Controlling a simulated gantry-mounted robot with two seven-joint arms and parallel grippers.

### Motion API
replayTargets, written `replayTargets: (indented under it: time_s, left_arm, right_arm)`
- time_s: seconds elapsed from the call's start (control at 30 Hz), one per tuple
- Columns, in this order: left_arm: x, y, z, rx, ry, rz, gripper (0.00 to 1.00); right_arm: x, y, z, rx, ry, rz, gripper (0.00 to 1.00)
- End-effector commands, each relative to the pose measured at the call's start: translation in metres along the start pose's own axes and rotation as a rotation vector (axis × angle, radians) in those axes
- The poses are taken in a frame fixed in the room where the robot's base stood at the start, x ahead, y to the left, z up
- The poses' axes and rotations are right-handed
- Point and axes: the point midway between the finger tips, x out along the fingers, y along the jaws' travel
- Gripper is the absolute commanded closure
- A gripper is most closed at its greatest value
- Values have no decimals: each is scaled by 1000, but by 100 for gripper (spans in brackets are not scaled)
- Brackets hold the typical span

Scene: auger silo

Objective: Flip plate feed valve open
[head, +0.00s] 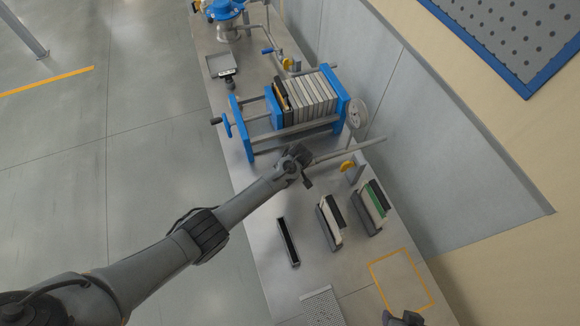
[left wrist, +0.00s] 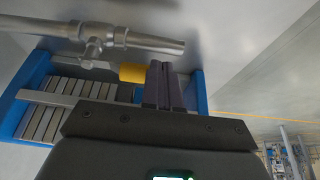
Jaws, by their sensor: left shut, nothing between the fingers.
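A metal pipe (head: 352,149) runs beside the blue-framed plate press (head: 246,147). In the left wrist view the pipe (left wrist: 150,40) carries a valve body (left wrist: 91,47). A yellow part (left wrist: 132,73) shows just below the pipe there, close to the left of my fingertips; I cannot tell whether they touch. In the head view a yellow piece (head: 347,166) sits below the pipe, right of my left gripper (head: 305,179). My left gripper (left wrist: 163,68) is shut and empty. My right gripper (head: 404,319) is only partly in view at the bottom edge, its fingers unclear.
A second pipe with a blue lever (head: 267,51) and yellow piece (head: 288,64) stands farther back. A round gauge (head: 356,113) is beside the press. Slotted holders (head: 329,223) and a black tray (head: 288,242) stand nearer. The yellow-outlined area (head: 402,281) is clear.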

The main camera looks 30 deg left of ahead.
Motion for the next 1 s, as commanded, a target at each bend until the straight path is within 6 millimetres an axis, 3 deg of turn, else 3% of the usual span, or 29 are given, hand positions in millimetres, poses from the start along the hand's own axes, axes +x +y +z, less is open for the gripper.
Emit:
replayTargets:
  time_s: [0.7, 1.0]
  left_arm:
    - [2, -2, -4, 39, 0, 14, 100]
    - [-21, 0, -6, 40, -1, 16, 100]
  right_arm:
    - [-2, 2, 0, -7, -2, 6, 57]
    - [-25, 1, -8, -2, -2, 2, 57]
